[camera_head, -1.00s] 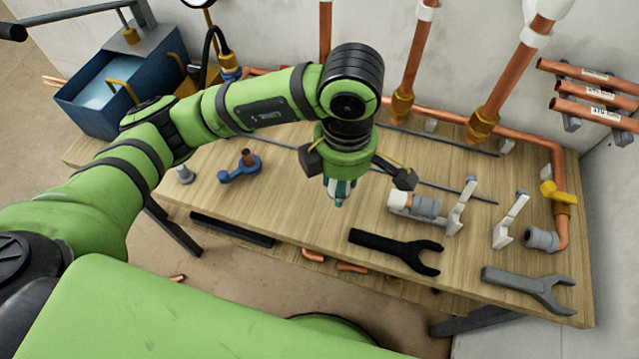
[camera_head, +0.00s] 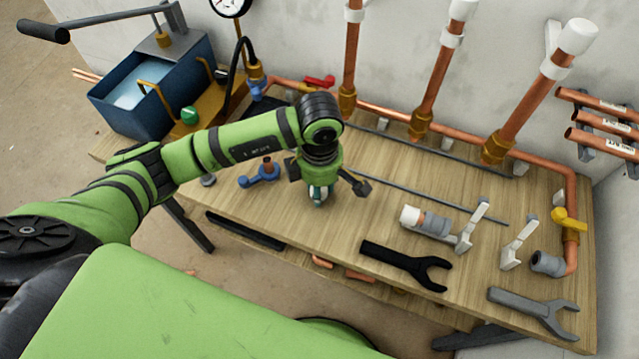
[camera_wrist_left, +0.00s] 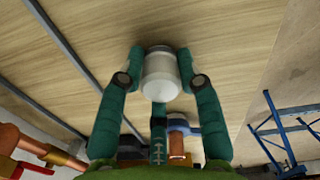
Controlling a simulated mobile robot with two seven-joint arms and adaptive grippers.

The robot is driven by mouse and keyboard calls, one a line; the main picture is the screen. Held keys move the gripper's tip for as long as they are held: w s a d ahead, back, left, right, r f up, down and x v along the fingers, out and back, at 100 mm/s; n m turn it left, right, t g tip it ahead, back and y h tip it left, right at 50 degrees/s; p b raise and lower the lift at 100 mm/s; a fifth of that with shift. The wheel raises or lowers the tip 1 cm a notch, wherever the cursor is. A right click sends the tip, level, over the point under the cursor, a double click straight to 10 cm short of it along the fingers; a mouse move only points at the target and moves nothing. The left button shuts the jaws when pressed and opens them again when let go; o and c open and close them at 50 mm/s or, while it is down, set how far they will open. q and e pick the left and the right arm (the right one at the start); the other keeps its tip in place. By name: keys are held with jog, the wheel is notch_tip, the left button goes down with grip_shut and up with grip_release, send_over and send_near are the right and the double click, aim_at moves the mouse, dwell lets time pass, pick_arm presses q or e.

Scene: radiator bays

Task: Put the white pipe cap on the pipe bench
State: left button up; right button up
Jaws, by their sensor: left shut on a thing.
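The white pipe cap (camera_wrist_left: 161,76) is a short pale cylinder between the fingers of my left gripper (camera_wrist_left: 161,80) in the left wrist view. The fingers are shut on its two sides. In the head view my left gripper (camera_head: 318,198) points down low over the wooden pipe bench (camera_head: 345,225), left of its middle, and hides most of the cap. I cannot tell whether the cap touches the bench top. My right gripper is not in view.
A blue fitting with a copper stub (camera_head: 262,174) lies just left of the gripper. A black wrench (camera_head: 405,262), a grey wrench (camera_head: 533,312) and a white-and-grey fitting (camera_head: 425,220) lie to the right. Upright copper pipes (camera_head: 435,80) line the back. Bare wood lies around the gripper.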

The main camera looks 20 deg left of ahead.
pick_arm(q)
jog(key=shift+f+b, duration=0.2)
jog(key=shift+b, duration=0.1)
jog(key=o, duration=0.9)
jog(key=shift+r, duration=0.1)
jog(key=shift+o, duration=0.2)
